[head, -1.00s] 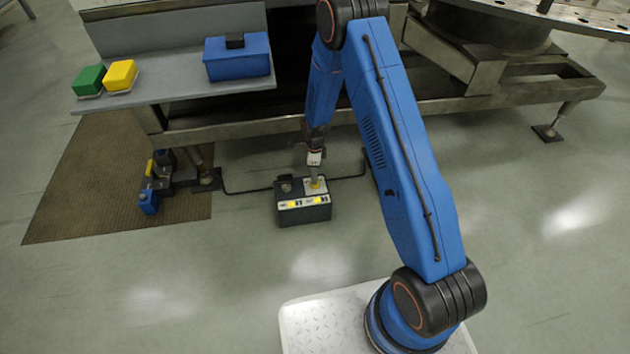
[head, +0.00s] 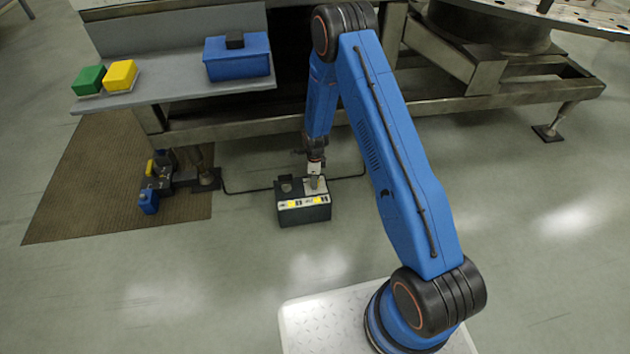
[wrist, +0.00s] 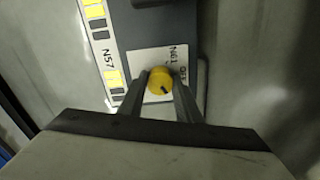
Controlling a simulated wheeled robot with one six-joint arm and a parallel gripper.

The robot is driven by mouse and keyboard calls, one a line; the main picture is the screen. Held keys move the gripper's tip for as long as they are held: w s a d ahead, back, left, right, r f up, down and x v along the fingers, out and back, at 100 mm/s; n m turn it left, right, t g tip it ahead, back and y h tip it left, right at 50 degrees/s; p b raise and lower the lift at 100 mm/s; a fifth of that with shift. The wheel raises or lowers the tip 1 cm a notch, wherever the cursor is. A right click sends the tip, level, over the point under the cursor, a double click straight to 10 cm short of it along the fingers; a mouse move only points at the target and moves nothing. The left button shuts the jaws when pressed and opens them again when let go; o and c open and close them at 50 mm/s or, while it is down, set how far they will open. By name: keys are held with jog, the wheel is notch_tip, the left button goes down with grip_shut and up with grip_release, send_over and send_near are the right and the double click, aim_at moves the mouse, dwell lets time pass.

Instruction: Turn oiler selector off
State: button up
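The oiler box (head: 304,214) stands on the floor below the machine frame, with yellow windows and labels on its front. Its selector is a round yellow knob (wrist: 160,81) with a dark pointer line, on a white label plate (wrist: 147,60). The pointer slants toward the lower right in the wrist view. "OFF" and "N61" appear printed right of the knob. My gripper (wrist: 161,88) has one finger on each side of the knob, very close to it; I cannot tell whether they press on it. In the head view my gripper (head: 315,179) is down at the box top and hides the knob.
Dark hoses (head: 248,191) run from both sides of the box. A second dark device with a blue part (head: 149,201) stands left on a brown mat (head: 85,190). The machine frame (head: 240,131) overhangs behind the box. The floor in front is clear.

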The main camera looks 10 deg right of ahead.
jog(key=shift+n, duration=0.4)
jog(key=n, duration=1)
jog(key=shift+n, duration=0.4)
dwell(0.5)
jog(key=o, duration=1.1)
notch_tip(320, 180, up, 17)
jog(key=shift+r, duration=0.2)
jog(key=shift+r, duration=0.1)
